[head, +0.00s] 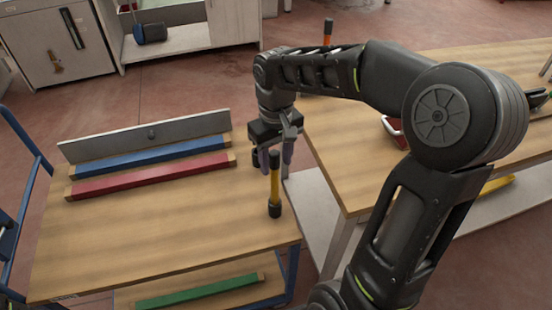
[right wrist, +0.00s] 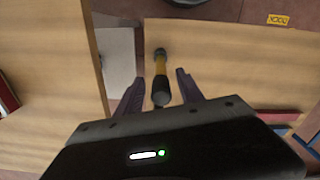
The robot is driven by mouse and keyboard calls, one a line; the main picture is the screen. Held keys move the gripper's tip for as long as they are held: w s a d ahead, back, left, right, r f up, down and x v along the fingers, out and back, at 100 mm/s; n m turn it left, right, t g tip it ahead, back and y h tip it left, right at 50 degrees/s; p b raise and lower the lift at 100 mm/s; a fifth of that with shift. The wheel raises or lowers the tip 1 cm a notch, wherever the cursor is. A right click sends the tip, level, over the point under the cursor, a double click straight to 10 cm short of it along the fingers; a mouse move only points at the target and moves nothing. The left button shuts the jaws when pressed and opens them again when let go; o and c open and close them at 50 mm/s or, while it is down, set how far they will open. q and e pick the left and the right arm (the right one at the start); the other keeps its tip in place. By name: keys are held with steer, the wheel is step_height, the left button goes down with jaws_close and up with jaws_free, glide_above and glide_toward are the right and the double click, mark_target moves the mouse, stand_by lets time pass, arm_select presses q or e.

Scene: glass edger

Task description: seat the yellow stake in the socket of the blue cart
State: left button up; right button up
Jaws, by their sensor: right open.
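The yellow stake (head: 275,185), with a black top and black lower end, stands about upright near the right edge of the blue cart (head: 130,240). It also shows in the right wrist view (right wrist: 160,72). I cannot tell whether the dark collar at its foot is the socket or part of the stake. My right gripper (head: 275,156) is open at the stake's top. In the right wrist view its fingers (right wrist: 158,85) lie on either side of the stake, with gaps visible. My left gripper is not in view.
Blue (head: 150,157) and red (head: 150,177) bars lie on the cart before a grey upright panel (head: 145,136). A green bar (head: 195,290) is on the lower shelf. A wooden table (head: 345,165) stands close on the right. The cart's front top is clear.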

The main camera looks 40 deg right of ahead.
steer(key=shift+r, duration=0.1)
step_height(320, 180, up, 9)
steer(key=shift+r, duration=0.1)
step_height(320, 180, up, 2)
steer(key=shift+p, duration=0.85)
steer(key=shift+r, duration=0.4)
steer(key=shift+s, duration=0.1)
